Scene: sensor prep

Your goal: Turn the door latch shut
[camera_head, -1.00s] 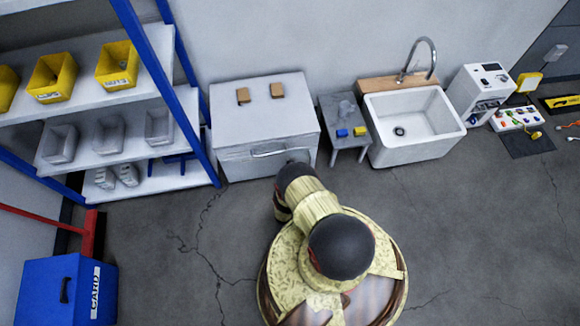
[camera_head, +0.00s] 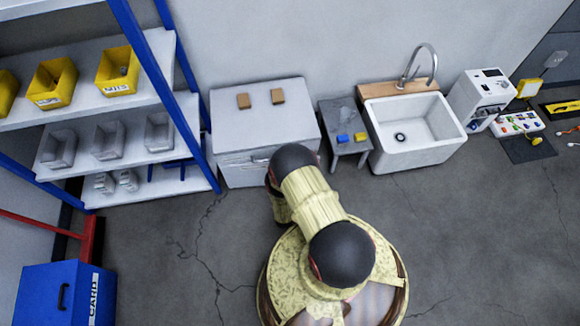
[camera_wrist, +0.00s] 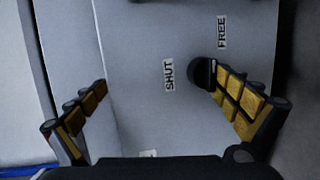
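The white cabinet (camera_head: 262,120) stands against the back wall in the head view, with a bar handle (camera_head: 260,161) on its front, partly hidden by my arm. In the wrist view, the pale door face (camera_wrist: 145,50) carries a SHUT label (camera_wrist: 169,75) and a FREE label (camera_wrist: 222,32). The left finger is well apart from the latch.
A small grey table (camera_head: 347,148) and a white sink (camera_head: 425,150) stand right of the cabinet. A shelf rack with a blue frame (camera_head: 165,90) stands close at its left. A blue box (camera_head: 50,295) is at the lower left.

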